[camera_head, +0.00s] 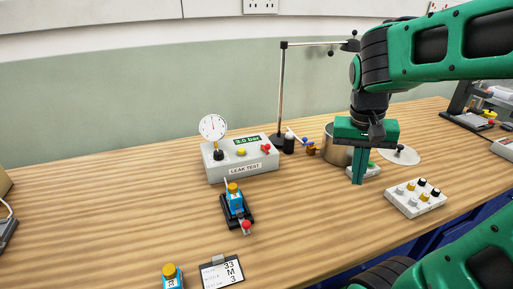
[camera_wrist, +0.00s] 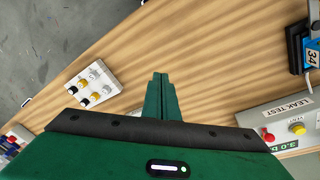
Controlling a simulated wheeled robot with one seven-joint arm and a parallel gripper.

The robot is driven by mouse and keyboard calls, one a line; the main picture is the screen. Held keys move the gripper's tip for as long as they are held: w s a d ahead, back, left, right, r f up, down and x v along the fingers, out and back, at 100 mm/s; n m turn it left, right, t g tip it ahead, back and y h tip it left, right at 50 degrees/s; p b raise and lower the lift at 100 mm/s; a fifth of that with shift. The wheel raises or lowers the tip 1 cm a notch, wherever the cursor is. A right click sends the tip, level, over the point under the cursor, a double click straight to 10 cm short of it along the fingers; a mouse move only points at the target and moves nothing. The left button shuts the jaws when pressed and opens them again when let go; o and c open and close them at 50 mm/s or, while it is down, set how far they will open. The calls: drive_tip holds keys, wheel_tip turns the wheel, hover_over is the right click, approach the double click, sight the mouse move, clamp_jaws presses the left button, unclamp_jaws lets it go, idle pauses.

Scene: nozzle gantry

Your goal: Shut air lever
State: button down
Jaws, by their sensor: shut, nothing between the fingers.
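The grey leak test box (camera_head: 216,172) stands left of my gripper on the bench, with a round gauge (camera_head: 212,126), a green display reading 3.0 bar (camera_head: 247,140) and a yellow button (camera_head: 241,152). A small red lever (camera_head: 266,147) sits at its right end; I take it for the air lever, though no label on it is readable. It also shows in the wrist view (camera_wrist: 268,136) at the lower right. My gripper (camera_head: 358,182) points down, shut and empty, well to the right of the box. Its fingertips show in the wrist view (camera_wrist: 160,76).
A blue part (camera_head: 235,202) sits in a black holder with a red knob in front of the box. A button panel (camera_head: 415,198) lies right of my gripper, a metal pot (camera_head: 337,150) behind it. A stand (camera_head: 281,95) rises behind the box. Bare bench lies between box and gripper.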

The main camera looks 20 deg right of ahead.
drive_tip(key=w+a+r+m+t+h, duration=0.15)
drive_tip(key=w+a+r, duration=0.25)
drive_tip(key=w+a, duration=0.65)
drive_tip(key=w+a+r+m, duration=0.1)
drive_tip(key=w+a, duration=0.3)
drive_tip(key=a, duration=0.2)
drive_tip(key=w+a+m+t+h, duration=0.1)
drive_tip(key=w+a, duration=0.2)
drive_tip(key=a, duration=0.4)
drive_tip(key=shift+w+r, duration=0.35)
drive_tip(key=shift+t, duration=0.25)
drive_tip(key=w+d+f, duration=0.4)
drive_tip(key=d+f, duration=0.3)
drive_tip(key=f, duration=0.1)
drive_tip(key=shift+w, duration=0.35)
drive_tip(key=shift+f, duration=0.1)
